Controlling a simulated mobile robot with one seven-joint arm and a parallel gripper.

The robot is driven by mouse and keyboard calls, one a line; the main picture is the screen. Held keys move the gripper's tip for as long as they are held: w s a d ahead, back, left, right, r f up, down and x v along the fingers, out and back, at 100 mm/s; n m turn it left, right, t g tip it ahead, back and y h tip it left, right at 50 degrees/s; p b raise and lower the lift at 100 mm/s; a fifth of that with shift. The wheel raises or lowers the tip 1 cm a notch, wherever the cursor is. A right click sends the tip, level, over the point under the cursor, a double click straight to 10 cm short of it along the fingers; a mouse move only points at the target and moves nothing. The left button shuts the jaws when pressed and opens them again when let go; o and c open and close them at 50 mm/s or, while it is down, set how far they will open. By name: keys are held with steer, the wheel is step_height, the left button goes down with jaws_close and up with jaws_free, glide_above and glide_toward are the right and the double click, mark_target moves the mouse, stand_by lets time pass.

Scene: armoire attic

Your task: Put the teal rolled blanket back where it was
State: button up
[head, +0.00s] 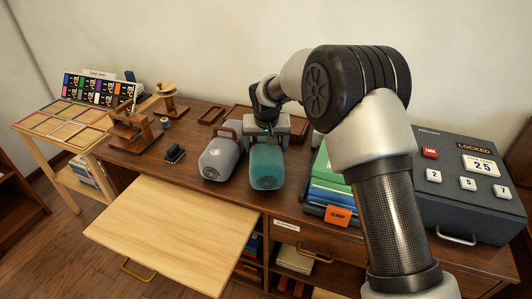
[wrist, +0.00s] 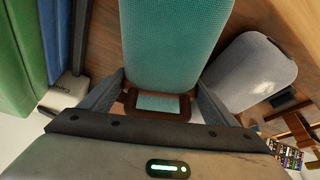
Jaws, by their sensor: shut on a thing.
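The teal rolled blanket (head: 266,168) is beside the grey rolled blanket (head: 219,160) at the middle of the desk. In the wrist view the teal blanket (wrist: 178,40) fills the top middle, its brown handle (wrist: 157,117) between my fingers. My gripper (head: 268,138) is over the blanket's back end and shut on it at the handle; it also shows in the wrist view (wrist: 160,100). The grey blanket shows to the right there (wrist: 250,70). I cannot tell whether the teal blanket touches the desk.
Green and blue folders (head: 325,188) stand close to the right, then a dark locked box (head: 465,205) with buttons. Wooden stands (head: 133,128) and a small black item (head: 174,153) are at the left. Empty brown trays (head: 211,114) lie behind. A pale pulled-out board (head: 170,228) is in front.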

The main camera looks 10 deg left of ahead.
steer(key=shift+f, duration=1.15)
